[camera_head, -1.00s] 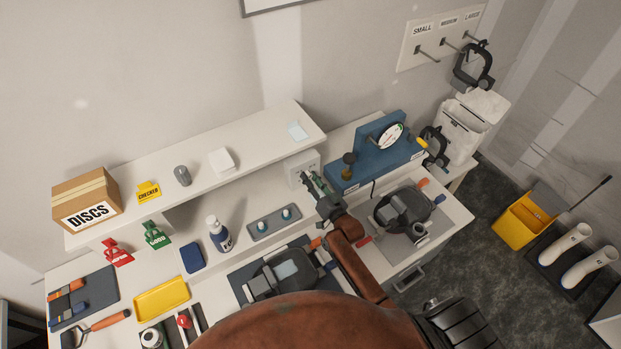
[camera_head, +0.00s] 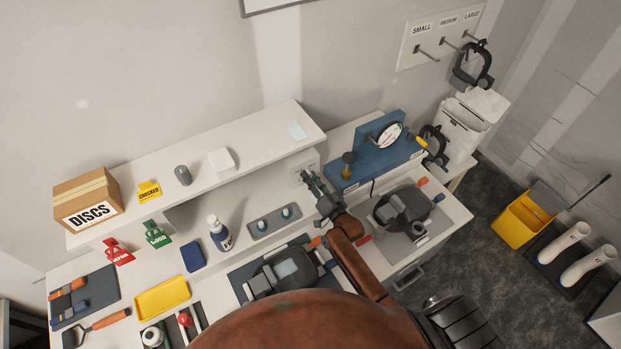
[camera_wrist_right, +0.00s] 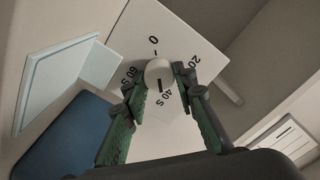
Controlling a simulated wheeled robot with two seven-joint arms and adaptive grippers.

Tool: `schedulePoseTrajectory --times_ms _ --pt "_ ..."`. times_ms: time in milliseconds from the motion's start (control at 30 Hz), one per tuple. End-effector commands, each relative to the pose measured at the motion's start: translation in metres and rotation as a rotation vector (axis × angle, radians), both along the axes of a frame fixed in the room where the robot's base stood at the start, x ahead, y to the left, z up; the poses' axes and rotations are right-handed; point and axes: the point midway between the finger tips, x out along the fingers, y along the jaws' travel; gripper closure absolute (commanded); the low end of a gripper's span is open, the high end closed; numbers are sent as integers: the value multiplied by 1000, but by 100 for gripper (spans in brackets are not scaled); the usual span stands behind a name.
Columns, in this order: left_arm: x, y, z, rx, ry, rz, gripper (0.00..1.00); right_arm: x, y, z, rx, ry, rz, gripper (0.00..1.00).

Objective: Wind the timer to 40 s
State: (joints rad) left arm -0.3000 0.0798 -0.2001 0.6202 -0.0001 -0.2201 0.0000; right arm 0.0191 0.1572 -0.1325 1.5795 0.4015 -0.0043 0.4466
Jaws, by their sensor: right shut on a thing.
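The timer (camera_head: 302,167) is a pale box at the right end of the bench, by the shelf end. In the right wrist view its white dial face (camera_wrist_right: 183,42) shows 0, 20, 40 s and 60 s around a round white knob (camera_wrist_right: 158,70). A dark line on the knob points toward the 40 s mark. My right gripper (camera_head: 309,178) is at the front of the timer. In the right wrist view its green-padded fingers (camera_wrist_right: 159,80) are shut on the knob, one on each side. My left gripper is not in view.
A blue stand with a round gauge (camera_head: 388,136) stands right of the timer. The white shelf (camera_head: 200,168) runs to the left above the bench. A grey plate with two teal-topped pieces (camera_head: 274,223) lies left of my right gripper. A dark-grey device (camera_head: 402,208) sits to its right.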

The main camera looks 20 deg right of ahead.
Motion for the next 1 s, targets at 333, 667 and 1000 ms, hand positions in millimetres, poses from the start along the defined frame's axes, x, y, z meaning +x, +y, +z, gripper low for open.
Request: schedulePoseTrajectory --times_ms 333,667,1000 --pt "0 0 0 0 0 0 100 -1 0 -4 4 8 1 99" --pt "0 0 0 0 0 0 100 -1 0 -4 4 9 1 72" --pt "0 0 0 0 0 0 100 0 0 -1 4 3 0 57"
